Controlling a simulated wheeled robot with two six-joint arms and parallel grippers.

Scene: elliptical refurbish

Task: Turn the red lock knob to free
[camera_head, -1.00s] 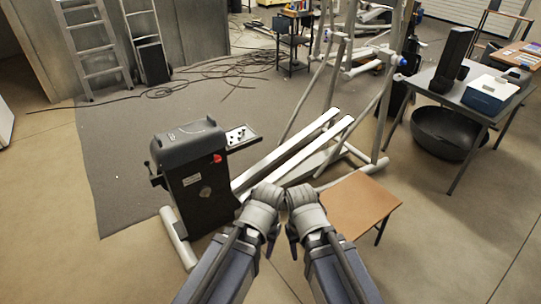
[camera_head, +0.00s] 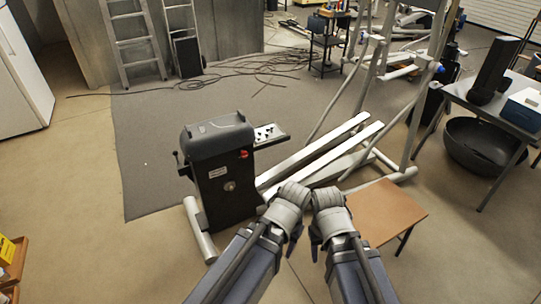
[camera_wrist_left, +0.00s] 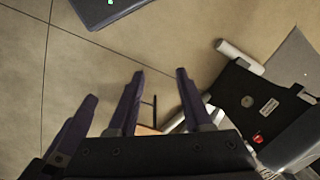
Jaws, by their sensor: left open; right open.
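The red lock knob (camera_head: 243,154) is a small red piece high on the side of the black machine housing (camera_head: 228,195). It also shows in the left wrist view (camera_wrist_left: 258,139), at the lower right. My left gripper (camera_head: 291,195) and right gripper (camera_head: 326,200) hang side by side in front of the machine, to the right of and nearer than the knob, both apart from it. In the left wrist view the left gripper's open fingers (camera_wrist_left: 160,82) have nothing between them. The fingertips are mostly hidden in the head view.
Long pale rails (camera_head: 330,150) run back from the machine. A brown-topped low table (camera_head: 385,208) stands just right of my grippers. A grey table (camera_head: 500,110) is at the right. Floor left of the machine is open, with an orange-brown shelf (camera_head: 14,262) at the lower left edge.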

